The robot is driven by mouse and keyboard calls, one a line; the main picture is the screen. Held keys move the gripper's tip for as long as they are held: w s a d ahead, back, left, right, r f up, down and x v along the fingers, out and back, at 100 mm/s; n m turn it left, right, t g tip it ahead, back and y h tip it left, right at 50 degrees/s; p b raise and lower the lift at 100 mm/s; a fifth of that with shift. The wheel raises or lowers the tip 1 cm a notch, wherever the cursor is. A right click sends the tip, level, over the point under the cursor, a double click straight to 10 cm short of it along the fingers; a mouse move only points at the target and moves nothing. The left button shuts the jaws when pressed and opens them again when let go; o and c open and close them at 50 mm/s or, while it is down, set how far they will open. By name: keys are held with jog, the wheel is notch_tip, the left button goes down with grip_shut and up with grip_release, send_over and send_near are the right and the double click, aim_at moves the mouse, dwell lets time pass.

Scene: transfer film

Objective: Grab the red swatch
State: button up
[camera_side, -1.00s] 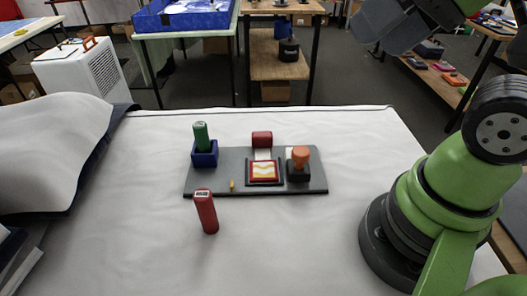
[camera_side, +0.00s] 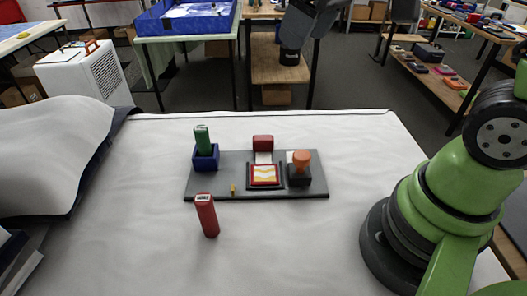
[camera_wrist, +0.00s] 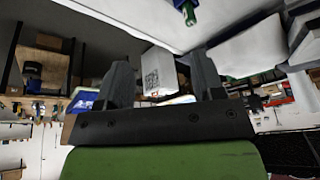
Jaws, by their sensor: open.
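A red stick-shaped piece (camera_side: 207,216), which I take for the red swatch, stands on the white cloth in front of the grey board, with a pale label on its top end. My gripper (camera_side: 298,38) is at the top of the side view, high above and far from the red piece; its outline there is dark and partly cut off. In the wrist view both fingers of my gripper (camera_wrist: 160,65) stand apart with nothing held between them. The red piece cannot be made out in the wrist view.
White cloth around the red piece is clear.

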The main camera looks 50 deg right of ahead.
jog(key=w+d+f+n+g, duration=0.1)
jog(key=w+f+n, duration=0.1)
jog(key=f, duration=0.3)
jog(key=w+f+n+g, duration=0.1)
jog(key=w+f+n, duration=0.2)
jog(key=w+f, duration=0.2)
jog(key=w+d+f+n+g+h, duration=0.1)
jog(key=w+f+n+g, duration=0.1)
jog(key=w+f, duration=0.2)
jog(key=shift+d+f+n, duration=0.15)
jog(key=shift+d+f, duration=0.05)
jog(key=shift+f, duration=0.7)
jog(key=shift+d+f+n, duration=0.15)
jog(key=shift+f, duration=0.7)
send_over(263, 138)
jog(key=f, duration=0.4)
jog(key=shift+w+d+f, duration=0.2)
jog(key=shift+w+f, duration=0.05)
jog(key=shift+s+a+f, duration=0.1)
jog(key=shift+s+f, duration=0.05)
jog(key=shift+f, duration=1.25)
jog(key=shift+s+a+f, duration=0.1)
jog(key=shift+f, duration=1.25)
jog(key=c, duration=1)
